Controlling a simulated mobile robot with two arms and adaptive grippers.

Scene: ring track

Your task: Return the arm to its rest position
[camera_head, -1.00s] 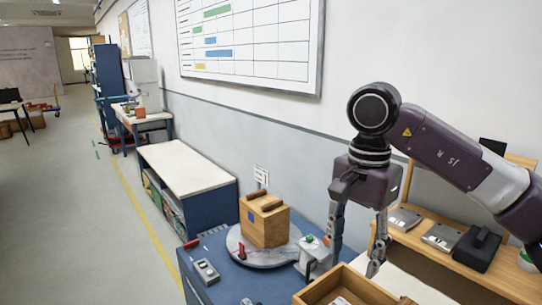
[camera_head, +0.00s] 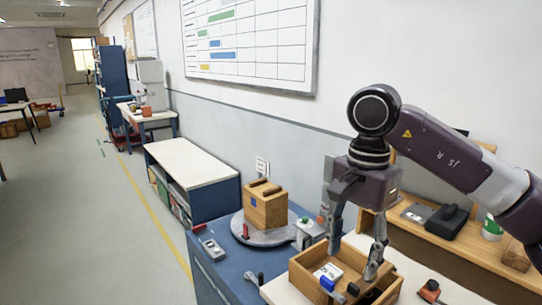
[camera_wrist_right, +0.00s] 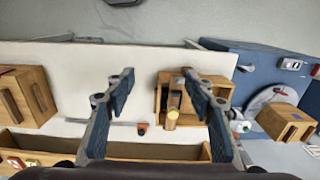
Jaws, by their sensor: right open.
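My right arm comes in from the right in the head view, bent at a dark purple elbow, with the gripper (camera_head: 355,252) hanging down. The two fingers are apart, with nothing seen between them. In the head view they overlap an open wooden tray (camera_head: 300,277) holding a white and blue item; I cannot tell the height above it. My left gripper is not in view.
A wooden case (camera_head: 265,207) stands on a round grey turntable (camera_head: 240,228) on the blue bench (camera_head: 218,272). A wooden shelf (camera_head: 462,254) with devices runs along the wall at right. A white-topped cabinet (camera_head: 195,162) stands farther back.

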